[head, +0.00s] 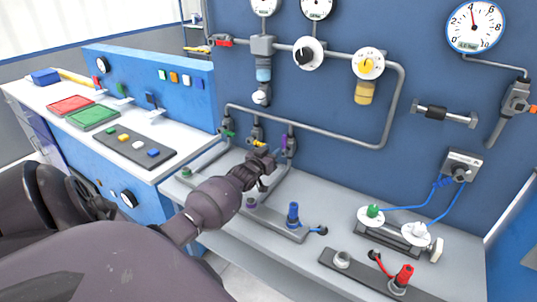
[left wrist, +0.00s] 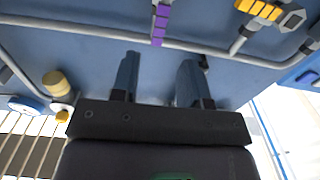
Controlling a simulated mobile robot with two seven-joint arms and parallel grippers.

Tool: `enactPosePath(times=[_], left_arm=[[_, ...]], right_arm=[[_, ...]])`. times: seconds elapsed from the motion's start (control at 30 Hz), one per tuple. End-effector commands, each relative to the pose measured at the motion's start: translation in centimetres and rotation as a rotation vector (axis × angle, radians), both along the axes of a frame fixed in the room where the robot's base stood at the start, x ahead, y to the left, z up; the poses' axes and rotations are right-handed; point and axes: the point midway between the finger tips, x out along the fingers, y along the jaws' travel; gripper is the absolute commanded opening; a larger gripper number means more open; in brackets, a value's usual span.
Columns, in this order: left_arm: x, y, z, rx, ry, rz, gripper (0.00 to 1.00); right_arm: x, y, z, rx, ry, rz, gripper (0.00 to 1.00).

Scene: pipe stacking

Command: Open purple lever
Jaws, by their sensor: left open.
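The purple lever (head: 284,142) sits on a vertical pipe fitting at the right of a row of valves low on the blue wall panel. In the left wrist view the purple lever (left wrist: 160,24) shows at the top, beyond the fingertips and roughly in line with the gap between them. My left gripper (head: 268,166) is just in front of and below the lever in the head view. It is open, and its two fingers (left wrist: 160,68) are apart with nothing between them. Whether a finger touches the lever cannot be told. My right gripper is not in view.
A yellow lever (head: 259,143) and a green lever (head: 228,133) are to the left of the purple one. A grey pipe (head: 330,140) runs along the wall. A blue knob (head: 293,214) stands on the bench below. The bench top (head: 325,205) has free room to the right.

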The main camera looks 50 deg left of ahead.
Motion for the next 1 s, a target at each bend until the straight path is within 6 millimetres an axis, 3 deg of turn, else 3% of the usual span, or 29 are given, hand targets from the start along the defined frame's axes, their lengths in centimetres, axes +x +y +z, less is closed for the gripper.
enactPosePath(times=[0.27,0.57,1.0], left_arm=[[-1.8,-0.5,0.0,0.0,0.001,0.0,0.41],[-1.8,-0.5,0.0,0.0,0.001,0.0,0.41],[-1.8,-0.5,0.0,0.0,0.001,0.0,0.41]], right_arm=[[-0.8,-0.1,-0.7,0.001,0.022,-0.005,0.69],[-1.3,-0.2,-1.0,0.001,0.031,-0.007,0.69],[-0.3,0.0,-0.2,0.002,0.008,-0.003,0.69]])
